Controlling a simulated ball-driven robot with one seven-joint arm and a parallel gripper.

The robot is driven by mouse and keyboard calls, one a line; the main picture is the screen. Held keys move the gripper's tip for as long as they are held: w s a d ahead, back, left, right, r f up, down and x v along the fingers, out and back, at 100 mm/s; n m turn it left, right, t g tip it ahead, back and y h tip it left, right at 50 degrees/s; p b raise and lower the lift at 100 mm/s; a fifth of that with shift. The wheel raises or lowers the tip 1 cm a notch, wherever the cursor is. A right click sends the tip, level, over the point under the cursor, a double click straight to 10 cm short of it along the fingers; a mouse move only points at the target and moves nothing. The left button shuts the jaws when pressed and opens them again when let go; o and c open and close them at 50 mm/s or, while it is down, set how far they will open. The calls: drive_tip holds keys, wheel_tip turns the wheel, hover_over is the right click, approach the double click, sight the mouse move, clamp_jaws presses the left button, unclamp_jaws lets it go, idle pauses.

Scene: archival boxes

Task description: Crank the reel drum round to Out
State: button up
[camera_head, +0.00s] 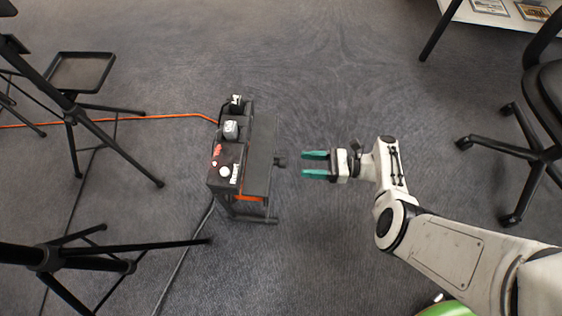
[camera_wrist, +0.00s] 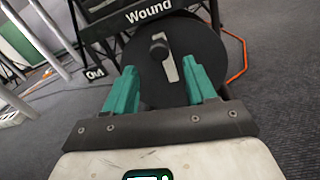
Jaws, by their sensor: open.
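The reel drum (camera_wrist: 198,45) is a black disc, face on to the wrist camera. A pale crank bar (camera_wrist: 171,70) lies on its face, with a dark round knob (camera_wrist: 158,48) at its upper end. A "Wound" label (camera_wrist: 149,12) is above the disc, and an "Out" label (camera_wrist: 95,73) is to its left. The knob sits nearer to "Wound". My gripper (camera_wrist: 159,68) is open and empty, its teal fingers to either side of the crank in this view. In the head view my gripper (camera_head: 315,165) is just right of the knob (camera_head: 280,162), with a gap.
The reel's dark stand (camera_head: 258,150) has a box with a white button (camera_head: 225,171) and red marking. An orange cable (camera_head: 150,117) runs left from it. Black tripod stands (camera_head: 118,245) fill the left. An office chair (camera_head: 530,155) is at right. Carpet between is clear.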

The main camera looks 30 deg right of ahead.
sight(282, 164)
drive_tip(key=x, duration=0.8)
drive_tip(key=shift+w+a+b, duration=0.15)
drive_tip(key=shift+a+b, duration=0.15)
drive_tip(key=shift+b, duration=0.05)
clamp_jaws()
